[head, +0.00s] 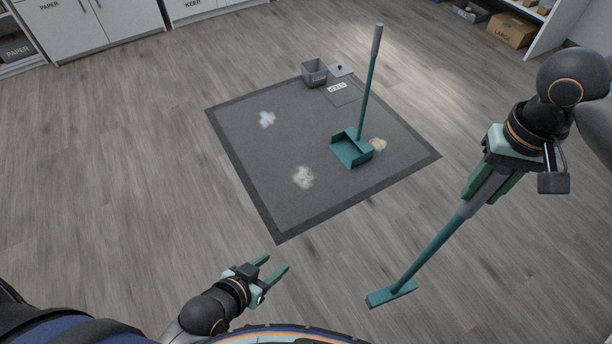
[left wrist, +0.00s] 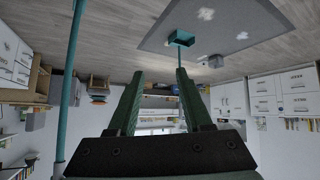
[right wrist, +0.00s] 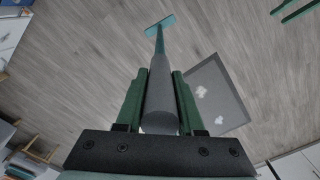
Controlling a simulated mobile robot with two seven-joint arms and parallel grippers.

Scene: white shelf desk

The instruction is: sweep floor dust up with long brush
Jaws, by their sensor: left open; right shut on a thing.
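My right gripper (head: 492,180) is shut on the grey grip of the long brush (head: 428,255). The brush slants down to the left, its teal head (head: 391,293) in front of the mat; I cannot tell whether it touches the floor. In the right wrist view the grip (right wrist: 160,95) sits between the fingers. My left gripper (head: 275,267) is open and empty at the lower middle. A teal long-handled dustpan (head: 351,149) stands on the dark mat (head: 250,170). Dust patches lie on the mat: a white one (head: 267,119), a cream one (head: 303,177) and a tan one (head: 378,144) beside the dustpan.
A small grey bin (head: 314,72) stands at the mat's far edge, beside a marked rectangle (head: 342,90) and a light flat piece with a dark knob (head: 341,70). White cabinets (head: 90,25) line the back. A cardboard box (head: 511,30) sits at the far right. Wood floor around the mat is clear.

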